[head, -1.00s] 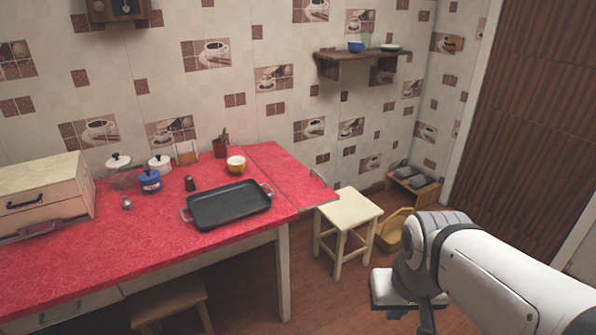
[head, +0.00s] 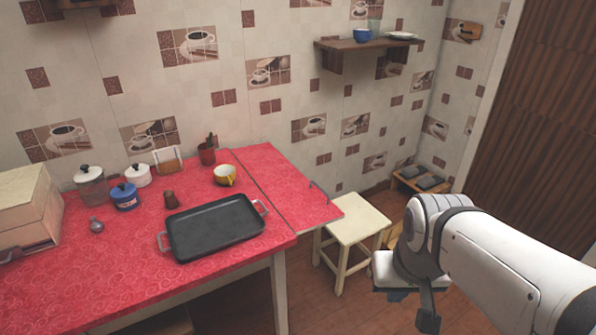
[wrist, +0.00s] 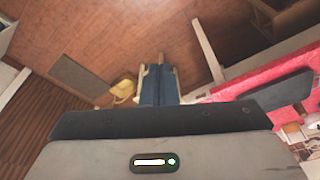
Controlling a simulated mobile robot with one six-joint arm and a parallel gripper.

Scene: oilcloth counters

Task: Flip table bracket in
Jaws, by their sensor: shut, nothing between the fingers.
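The red table (head: 130,245) stands at left in the head view. Its hinged leaf (head: 285,185) lies level at the right end, with a small metal handle (head: 318,187) near its far edge. I cannot make out a bracket under the leaf; the underside is hidden in the head view. My gripper (head: 428,318) hangs at the lower right in the head view, over the floor and clear of the table. In the wrist view my gripper (wrist: 158,68) is shut and empty, pointing over the floor, with the red tabletop (wrist: 268,78) to its right.
A cream stool (head: 352,220) stands right of the leaf, between table and arm. A low rack (head: 420,182) stands at the wall.

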